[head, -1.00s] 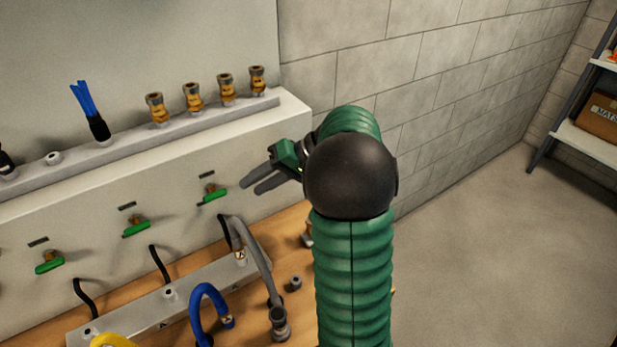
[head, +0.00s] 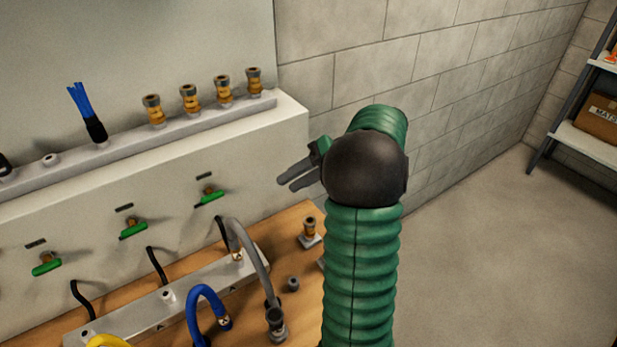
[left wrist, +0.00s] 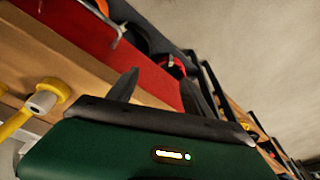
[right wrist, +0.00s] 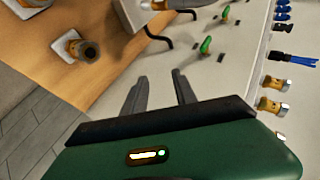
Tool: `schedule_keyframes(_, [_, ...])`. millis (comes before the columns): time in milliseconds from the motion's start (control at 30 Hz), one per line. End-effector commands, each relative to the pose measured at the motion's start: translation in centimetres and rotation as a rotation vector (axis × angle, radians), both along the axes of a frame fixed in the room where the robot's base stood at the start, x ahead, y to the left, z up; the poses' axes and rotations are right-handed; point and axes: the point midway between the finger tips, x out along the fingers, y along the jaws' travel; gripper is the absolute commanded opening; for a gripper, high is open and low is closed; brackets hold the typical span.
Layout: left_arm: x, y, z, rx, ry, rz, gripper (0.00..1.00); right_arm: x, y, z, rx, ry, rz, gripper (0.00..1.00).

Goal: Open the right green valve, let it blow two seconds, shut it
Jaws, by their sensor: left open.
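The right green valve (head: 209,196) is on the front of the pale panel, the rightmost of the green-handled valves in the head view. Its handle lies near level, slightly tilted. It also shows in the right wrist view (right wrist: 206,45), ahead of my fingers. My right gripper (head: 283,183) is open and empty, to the right of this valve and apart from it; its spread fingers show in the right wrist view (right wrist: 160,84). My left gripper (left wrist: 158,88) is open and empty in the left wrist view, and out of the head view.
Other green valves (head: 133,229) sit to the left on the panel. Brass fittings (head: 222,91) and a blue brush (head: 88,113) stand on the ledge above. A grey hose (head: 250,255) and a blue hose (head: 205,300) arch over the wooden bench below. Open floor lies at right.

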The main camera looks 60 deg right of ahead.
Motion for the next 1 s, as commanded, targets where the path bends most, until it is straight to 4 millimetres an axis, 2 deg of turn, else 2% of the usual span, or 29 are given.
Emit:
schedule_keyframes(367, [0.0, 0.0, 0.3, 0.0, 0.0, 0.0, 0.59, -2.3, -1.9, 0.0, 0.0, 0.001, -0.002, 0.34])
schedule_keyframes(867, [0.0, 0.0, 0.3, 0.0, 0.0, 0.0, 0.59, -2.5, -2.0, 0.0, 0.0, -0.001, -0.001, 0.34])
schedule_keyframes(1000, [0.0, 0.0, 0.5, 0.0, 0.0, 0.0, 0.59, -3.3, -2.6, 0.7, -0.002, 0.0, -0.003, 0.34])
